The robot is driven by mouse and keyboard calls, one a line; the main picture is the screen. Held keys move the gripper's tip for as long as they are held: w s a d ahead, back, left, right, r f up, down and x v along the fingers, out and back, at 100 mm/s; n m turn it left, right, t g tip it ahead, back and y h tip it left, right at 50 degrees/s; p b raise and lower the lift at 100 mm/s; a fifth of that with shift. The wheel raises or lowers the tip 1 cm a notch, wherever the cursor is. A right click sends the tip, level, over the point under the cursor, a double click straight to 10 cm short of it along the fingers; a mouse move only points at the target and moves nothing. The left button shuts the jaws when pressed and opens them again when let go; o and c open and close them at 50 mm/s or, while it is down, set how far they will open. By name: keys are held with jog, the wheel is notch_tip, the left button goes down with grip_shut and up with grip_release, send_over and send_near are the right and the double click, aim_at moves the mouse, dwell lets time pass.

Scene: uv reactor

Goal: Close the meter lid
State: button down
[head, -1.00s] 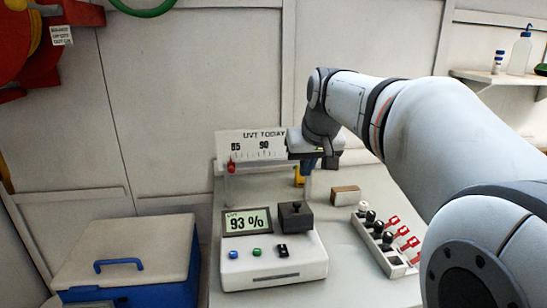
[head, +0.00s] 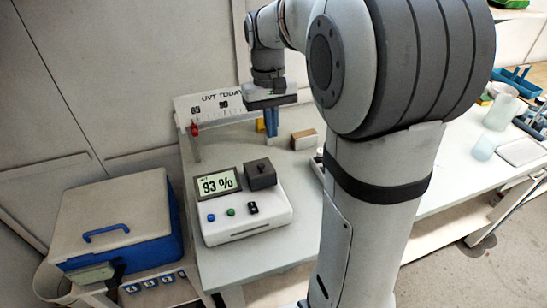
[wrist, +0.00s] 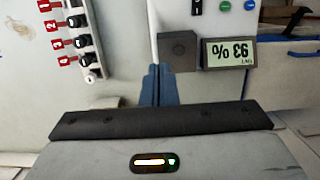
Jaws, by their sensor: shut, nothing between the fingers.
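The meter (head: 245,222) is a white box with a screen (head: 217,183) reading 93 % and blue, green and black buttons on its front. A dark square block with a small knob, which looks like the meter lid (head: 261,175), sits on its right rear top. It looks flat from above in the wrist view (wrist: 178,50); I cannot tell whether it is fully down. My gripper (head: 271,134) is shut and empty, its blue fingers pointing down behind the meter, apart from the lid. The fingers (wrist: 159,68) also show in the wrist view.
A UVT TODAY scale board (head: 215,106) with a red slider stands behind the meter. A brown block (head: 304,139) lies right of my gripper. A rack of red-tagged switches (wrist: 83,40) stands nearby. A blue-and-white cooler (head: 120,225) is at left.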

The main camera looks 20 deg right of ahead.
aim_at(274, 172)
jog(key=f, duration=0.3)
jog(key=s+f, duration=0.1)
jog(key=f, duration=0.3)
jog(key=f+p, duration=0.1)
jog(key=f, duration=0.2)
jog(key=shift+s+f, duration=0.2)
jog(key=shift+s, duration=0.05)
jog(key=shift+a, duration=0.1)
